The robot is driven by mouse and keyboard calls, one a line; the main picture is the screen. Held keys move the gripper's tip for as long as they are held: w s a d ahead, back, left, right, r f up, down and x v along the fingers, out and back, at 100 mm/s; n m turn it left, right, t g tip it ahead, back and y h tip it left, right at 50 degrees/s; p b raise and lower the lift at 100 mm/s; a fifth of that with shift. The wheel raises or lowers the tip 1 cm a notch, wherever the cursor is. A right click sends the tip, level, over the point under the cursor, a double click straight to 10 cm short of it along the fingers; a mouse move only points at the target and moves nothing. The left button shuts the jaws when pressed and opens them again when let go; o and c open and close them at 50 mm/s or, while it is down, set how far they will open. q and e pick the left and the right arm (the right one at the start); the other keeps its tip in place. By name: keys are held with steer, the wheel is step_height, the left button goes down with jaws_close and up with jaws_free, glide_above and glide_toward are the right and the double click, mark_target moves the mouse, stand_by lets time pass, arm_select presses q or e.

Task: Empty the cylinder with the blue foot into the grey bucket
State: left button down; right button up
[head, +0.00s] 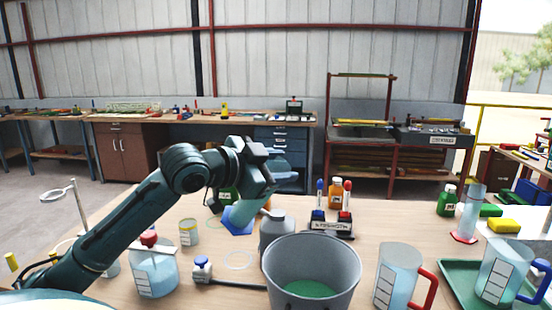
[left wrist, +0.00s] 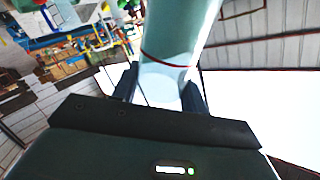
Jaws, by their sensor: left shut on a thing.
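My left gripper (head: 258,190) is shut on the cylinder with the blue foot, above the table behind the grey bucket. The cylinder's blue foot (head: 238,220) shows at lower left of the gripper, and its pale body is partly hidden by the gripper, so its exact tilt is hard to tell. In the left wrist view the clear, bluish cylinder (left wrist: 178,45) with a red ring stands between the fingers (left wrist: 160,92). The grey bucket (head: 312,262) stands open at the table's front, with green at its bottom. My right gripper is not in view.
A grey bottle (head: 277,234) stands just behind the bucket. A red-handled jug (head: 396,275) is at its right, near a green tray (head: 455,275). A red-footed cylinder (head: 471,212) stands at right.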

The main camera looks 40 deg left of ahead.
arm_select(q)
steer(key=shift+d+f+m+g+y, duration=0.2)
steer(key=shift+f+m+g+y, duration=0.15)
steer(key=shift+f+m, duration=0.7)
steer(key=shift+w+d+f+m+g+y, duration=0.15)
steer(key=shift+f+m+y, duration=0.3)
steer(key=shift+f, duration=0.4)
steer(key=shift+s+d+f+m+g+y, duration=0.1)
steer(key=shift+f+m+y, duration=0.2)
steer(key=shift+f+m, duration=0.35)
steer(key=shift+f, duration=0.1)
step_height(320, 180, down, 8)
steer(key=d+m+y, duration=0.1)
steer(key=m+y, duration=0.1)
steer(key=m, duration=0.1)
steer(key=shift+w+d+f+g, duration=0.15)
steer(key=shift+f+g, duration=0.1)
steer(key=shift+g, duration=0.15)
stand_by(1.7)
steer(key=shift+d+f+m+y+p, duration=0.15)
steer(key=shift+d+m+y+p, duration=0.1)
steer(key=shift+m+y+p, duration=0.35)
steer(key=shift+d+f+m+y+p, duration=0.2)
steer(key=shift+m+y+p, duration=0.25)
steer(key=shift+m, duration=0.2)
steer(key=shift+r, duration=0.1)
stand_by(0.4)
